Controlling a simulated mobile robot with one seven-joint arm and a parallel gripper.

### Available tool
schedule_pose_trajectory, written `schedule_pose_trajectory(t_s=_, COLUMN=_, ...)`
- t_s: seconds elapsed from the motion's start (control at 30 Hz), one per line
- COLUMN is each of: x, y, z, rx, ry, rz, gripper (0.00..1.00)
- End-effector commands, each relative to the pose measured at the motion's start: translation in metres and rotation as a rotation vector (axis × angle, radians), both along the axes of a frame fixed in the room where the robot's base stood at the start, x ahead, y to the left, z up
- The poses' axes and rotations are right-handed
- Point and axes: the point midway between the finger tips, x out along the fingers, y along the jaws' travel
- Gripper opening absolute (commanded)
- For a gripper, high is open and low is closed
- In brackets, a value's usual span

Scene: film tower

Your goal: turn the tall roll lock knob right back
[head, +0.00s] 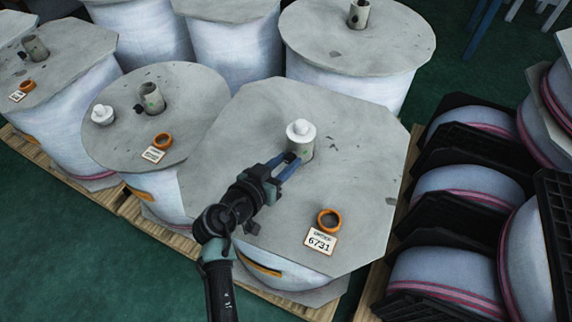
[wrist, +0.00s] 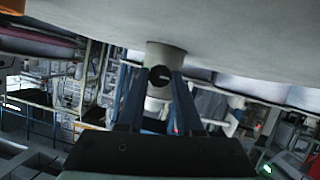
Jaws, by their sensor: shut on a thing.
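The tall roll (head: 345,115) stands in the middle of the head view under a grey octagonal board. A grey core tube (head: 301,148) rises from it with a white stepped cap (head: 300,129) on top. The round black lock knob (wrist: 160,77), with a pale line across its face, sits on the tube's side in the wrist view, where the picture is upside down. My gripper (head: 289,166) reaches the tube from the lower left. Its blue fingers are shut on the knob from both sides. The head view hides the knob behind the fingers.
An orange ring (head: 328,220) and a label reading 6731 (head: 321,240) lie on the same board. A lower roll (head: 190,105) at the left bears another white cap (head: 102,114). More rolls stand behind; black racks of rolls (head: 455,205) stand right. Green floor lies lower left.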

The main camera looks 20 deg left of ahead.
Motion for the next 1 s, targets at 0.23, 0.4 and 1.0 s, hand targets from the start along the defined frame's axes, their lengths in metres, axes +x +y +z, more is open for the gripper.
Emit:
schedule_pose_trajectory(t_s=0.23, x=0.0, y=0.0, z=0.0, rx=-0.015, ry=0.001, rz=0.0, gripper=0.0)
schedule_pose_trajectory(t_s=0.4, x=0.0, y=0.0, z=0.0, rx=-0.014, ry=0.002, rz=0.0, gripper=0.56)
schedule_pose_trajectory(t_s=1.0, x=-0.031, y=0.005, z=0.013, rx=-0.013, ry=0.001, rz=0.004, gripper=0.64)
